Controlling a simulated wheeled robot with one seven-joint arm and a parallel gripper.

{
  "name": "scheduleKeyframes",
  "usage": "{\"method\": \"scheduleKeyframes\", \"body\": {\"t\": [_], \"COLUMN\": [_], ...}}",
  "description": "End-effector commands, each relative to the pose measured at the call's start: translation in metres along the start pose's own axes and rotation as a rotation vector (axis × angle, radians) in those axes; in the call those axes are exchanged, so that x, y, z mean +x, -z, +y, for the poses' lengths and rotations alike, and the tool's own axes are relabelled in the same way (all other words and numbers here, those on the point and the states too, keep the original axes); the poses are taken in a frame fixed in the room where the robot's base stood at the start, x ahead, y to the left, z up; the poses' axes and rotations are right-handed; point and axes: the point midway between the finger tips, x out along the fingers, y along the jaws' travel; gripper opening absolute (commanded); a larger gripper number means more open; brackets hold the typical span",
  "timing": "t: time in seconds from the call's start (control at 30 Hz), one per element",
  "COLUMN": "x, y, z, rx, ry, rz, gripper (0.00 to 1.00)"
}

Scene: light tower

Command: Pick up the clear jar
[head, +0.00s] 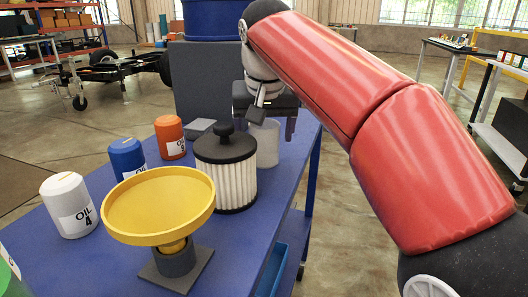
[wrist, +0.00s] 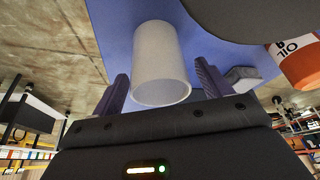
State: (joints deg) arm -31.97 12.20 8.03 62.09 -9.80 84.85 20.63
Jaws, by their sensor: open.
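The clear jar (head: 266,144) stands on the blue table, behind and to the right of the black-lidded white filter canister, which hides part of it. In the wrist view the whitish translucent jar (wrist: 158,62) shows whole, with its round rim toward the camera. My gripper (wrist: 163,88) is open, with one purple finger to the left and the other to the right of the jar, near its rim. I cannot tell whether either finger touches it. In the head view my gripper (head: 258,108) is just above and behind the jar, its fingers mostly hidden.
The filter canister (head: 226,172) stands close beside the jar. An orange oil can (head: 171,137), a blue oil can (head: 127,158), a white oil can (head: 69,205) and a yellow dish on a stand (head: 160,205) share the blue table (head: 240,262). A small grey block (wrist: 240,75) lies nearby.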

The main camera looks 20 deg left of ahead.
Motion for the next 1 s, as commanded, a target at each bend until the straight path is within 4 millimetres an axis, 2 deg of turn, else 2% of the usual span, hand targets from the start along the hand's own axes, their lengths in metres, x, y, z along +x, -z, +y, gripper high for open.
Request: {"method": "scheduleKeyframes", "body": {"t": [0.03, 0.1, 0.33, 0.7, 1.0], "x": [0.0103, 0.0151, 0.0150, 0.0147, 0.0075], "y": [-0.0012, -0.0008, -0.0001, -0.0002, 0.0031], "z": [-0.0003, -0.0003, -0.0005, -0.0005, -0.0007], "rx": [-0.001, -0.001, -0.001, -0.001, -0.001], "ry": [0.000, 0.000, 0.001, 0.001, 0.001], "rz": [-0.002, -0.001, 0.001, 0.001, 0.002], "gripper": [0.77, 0.77, 0.76, 0.29, 0.29]}}
